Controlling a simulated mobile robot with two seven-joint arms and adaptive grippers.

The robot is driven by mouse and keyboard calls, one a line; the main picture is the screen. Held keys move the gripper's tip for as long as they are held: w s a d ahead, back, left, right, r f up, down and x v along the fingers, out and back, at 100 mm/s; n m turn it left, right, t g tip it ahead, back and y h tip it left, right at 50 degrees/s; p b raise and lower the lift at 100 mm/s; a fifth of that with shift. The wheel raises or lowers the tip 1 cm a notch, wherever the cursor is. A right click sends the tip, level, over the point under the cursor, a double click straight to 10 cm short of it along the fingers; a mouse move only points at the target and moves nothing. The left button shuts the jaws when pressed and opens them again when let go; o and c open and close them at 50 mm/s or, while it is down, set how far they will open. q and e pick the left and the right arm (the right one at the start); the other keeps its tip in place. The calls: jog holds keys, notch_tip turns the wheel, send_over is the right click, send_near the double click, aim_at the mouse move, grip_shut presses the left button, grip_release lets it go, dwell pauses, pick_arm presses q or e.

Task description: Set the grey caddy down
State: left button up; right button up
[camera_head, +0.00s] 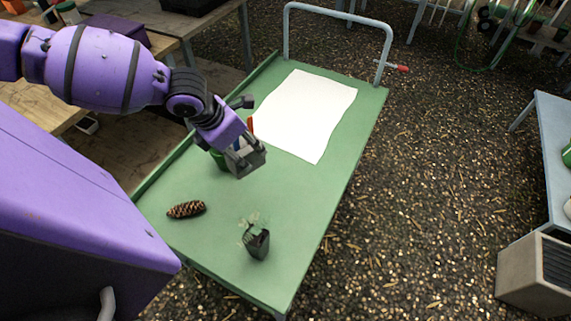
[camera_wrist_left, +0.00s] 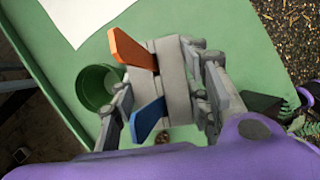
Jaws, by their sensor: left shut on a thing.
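The grey caddy (camera_head: 247,161) is in my left gripper (camera_head: 238,145), over the middle of the green cart top (camera_head: 290,190). In the left wrist view the caddy (camera_wrist_left: 174,80) sits between the two fingers of the left gripper (camera_wrist_left: 165,95). An orange piece (camera_wrist_left: 131,47) and a blue piece (camera_wrist_left: 147,119) stick out of it. The gripper is shut on the caddy. Whether the caddy's underside touches the cart is hidden. My right gripper is not in view.
A green pot (camera_wrist_left: 96,87) stands close beside the caddy, partly hidden in the head view. A white sheet (camera_head: 310,105) lies behind on the cart. A pine cone (camera_head: 186,209) and a black pot with a plant (camera_head: 257,243) stand nearer. The cart's right side is clear.

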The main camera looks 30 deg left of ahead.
pick_arm(q)
jog(key=shift+w+d+f+b, duration=0.15)
jog(key=shift+w+d+f, duration=0.8)
jog(key=shift+d+f, duration=0.85)
jog(key=shift+w+d+f+b, duration=0.1)
jog(key=shift+w+d+f, duration=0.8)
jog(key=shift+d+f, duration=0.9)
jog(key=shift+w+d+f+b, duration=0.15)
jog(key=shift+w+d+f, duration=1)
jog(key=shift+f, duration=1.15)
jog(key=shift+s+d+f, duration=0.1)
jog(key=shift+s+d, duration=0.05)
jog(key=shift+s, duration=0.05)
jog(key=o, duration=1.2)
